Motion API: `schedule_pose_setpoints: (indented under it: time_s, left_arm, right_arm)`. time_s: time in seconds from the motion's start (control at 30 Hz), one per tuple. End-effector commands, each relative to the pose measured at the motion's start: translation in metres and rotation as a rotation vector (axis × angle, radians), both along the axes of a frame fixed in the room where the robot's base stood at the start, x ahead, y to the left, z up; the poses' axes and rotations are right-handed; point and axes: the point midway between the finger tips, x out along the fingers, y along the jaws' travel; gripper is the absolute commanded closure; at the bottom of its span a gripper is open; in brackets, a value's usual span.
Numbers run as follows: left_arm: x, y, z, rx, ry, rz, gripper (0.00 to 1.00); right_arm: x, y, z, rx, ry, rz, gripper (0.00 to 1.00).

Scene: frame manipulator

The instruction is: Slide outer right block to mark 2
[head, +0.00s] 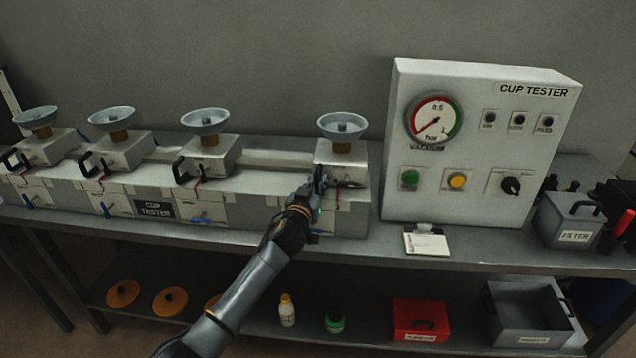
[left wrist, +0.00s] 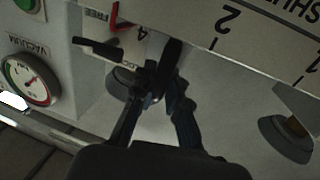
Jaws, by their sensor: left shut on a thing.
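The outer right block (head: 341,156) is a pale metal carriage with a grey suction cup (head: 342,126) on top, at the right end of the rail. My left gripper (head: 318,187) is at the front of this block. In the left wrist view the gripper (left wrist: 163,84) is shut on the block's black handle (left wrist: 173,52), whose far part the fingers hide. A printed scale (left wrist: 250,24) there shows the marks 4 and 2. A red pointer (left wrist: 121,15) lies close to the 4, away from the 2. A FREE/LOCK label is partly visible beside a black lever (left wrist: 96,48).
Three similar blocks stand to the left, the nearest (head: 206,157) with a clear stretch of rail (head: 275,158) between. The cup tester box (head: 470,150) with gauge stands close on the right. A white pad (head: 427,243) lies in front of it.

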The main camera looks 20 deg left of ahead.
Motion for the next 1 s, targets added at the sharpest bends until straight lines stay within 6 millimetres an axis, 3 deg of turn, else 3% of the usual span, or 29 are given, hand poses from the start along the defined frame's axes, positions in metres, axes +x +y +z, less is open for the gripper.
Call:
schedule_pose_setpoints:
  time_s: [0.17,0.53,0.9,0.93,1.0]
  left_arm:
    - [-0.001,0.003,0.0,0.001,0.002,0.001,1.0]
    - [-0.021,0.072,-0.002,0.003,0.008,0.006,1.0]
    - [-0.023,0.075,-0.006,-0.002,0.008,-0.003,1.0]
    - [-0.023,0.075,-0.006,-0.002,0.008,-0.004,0.87]
    - [-0.023,0.075,-0.006,-0.002,0.008,-0.003,0.73]
  right_arm:
    - [0.0,0.0,0.001,0.0,0.0,0.0,0.6]
    - [0.0,-0.002,0.02,-0.003,0.0,0.001,0.6]
    - [0.0,0.001,0.019,0.001,0.0,0.0,0.6]
    - [0.0,0.001,0.019,0.001,0.0,0.0,0.6]
    - [0.0,0.0,0.019,0.001,-0.001,0.0,0.6]
